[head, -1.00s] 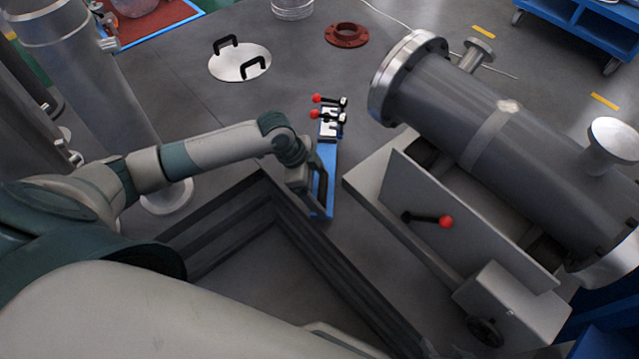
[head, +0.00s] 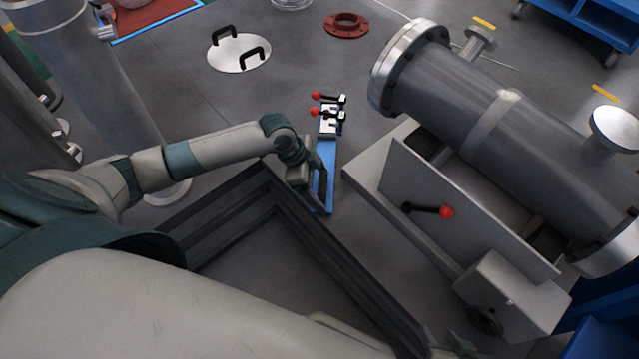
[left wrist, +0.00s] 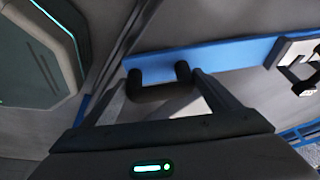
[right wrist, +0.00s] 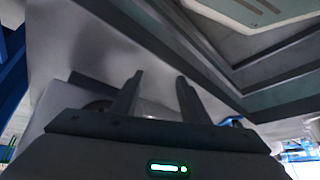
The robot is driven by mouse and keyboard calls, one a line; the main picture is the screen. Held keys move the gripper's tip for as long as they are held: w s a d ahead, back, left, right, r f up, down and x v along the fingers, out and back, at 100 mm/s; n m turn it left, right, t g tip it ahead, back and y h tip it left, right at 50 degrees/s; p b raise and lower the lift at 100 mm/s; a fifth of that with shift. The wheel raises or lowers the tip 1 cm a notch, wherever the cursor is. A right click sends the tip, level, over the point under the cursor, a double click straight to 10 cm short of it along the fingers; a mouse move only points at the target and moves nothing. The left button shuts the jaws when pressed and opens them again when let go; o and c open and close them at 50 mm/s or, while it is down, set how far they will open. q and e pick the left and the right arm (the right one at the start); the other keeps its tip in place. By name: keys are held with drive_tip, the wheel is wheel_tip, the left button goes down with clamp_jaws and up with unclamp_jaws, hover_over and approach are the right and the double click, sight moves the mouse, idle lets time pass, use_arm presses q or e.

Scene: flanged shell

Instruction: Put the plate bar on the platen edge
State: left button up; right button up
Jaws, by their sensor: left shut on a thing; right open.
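The plate bar seems to be the long blue bar (head: 322,187), with a pale block and two red-knobbed clamps (head: 331,112) at its far end. It also shows across the left wrist view (left wrist: 225,54). My left gripper (head: 309,182) is shut on its dark handle (left wrist: 160,91), near the bar's near end. I cannot tell how high the bar is. The platen may be the flat grey plate (head: 450,215) beside the flanged shell (head: 470,115), to the right of the bar; I cannot be sure.
A dark stepped frame (head: 330,265) lies just below the bar. A pale disc with two black handles (head: 232,62) and a red-brown flange ring (head: 346,27) lie on the floor. A red-knobbed lever (head: 428,210) juts from the plate.

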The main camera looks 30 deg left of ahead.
use_arm(q)
drive_tip(key=o, duration=1.8)
drive_tip(key=shift+s+f, duration=0.2)
drive_tip(key=shift+f, duration=0.05)
drive_tip(key=shift+o, duration=0.2)
drive_tip(key=shift+r, duration=0.2)
drive_tip(key=shift+a+r, duration=0.25)
drive_tip(key=shift+r, duration=0.3)
drive_tip(key=p+v, duration=0.1)
drive_tip(key=v, duration=0.5)
use_arm(e)
drive_tip(key=shift+s+d+f+g+h, duration=0.25)
drive_tip(key=shift+s+d+g, duration=0.2)
drive_tip(key=shift+d, duration=0.3)
use_arm(q)
drive_tip(key=shift+r, duration=0.1)
use_arm(e)
drive_tip(key=shift+a+r, duration=0.15)
drive_tip(key=shift+r, duration=0.1)
